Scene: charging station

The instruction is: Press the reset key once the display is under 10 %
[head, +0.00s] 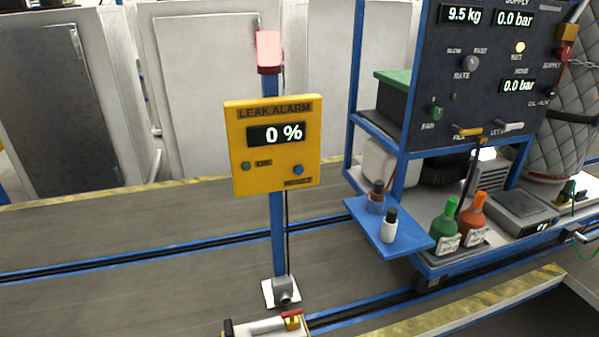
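A yellow leak alarm box (272,178) stands on a blue post (278,235) left of centre in the head view. Its display (276,134) reads 0 %. A blue round button (298,170) sits at its lower right, above a small label that I cannot read clearly. A small green round light or button (246,166) is at its lower left, with a label beside it. A red lamp (269,50) on top of the post looks bright. Neither of my grippers is in view.
A blue-framed station with a dark supply panel (480,90) stands at the right. Its blue side shelf (405,241) holds two small bottles. Green (444,222) and orange (472,217) bottles stand beside it. Grey cabinets (205,85) are behind. The space before the alarm box looks clear.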

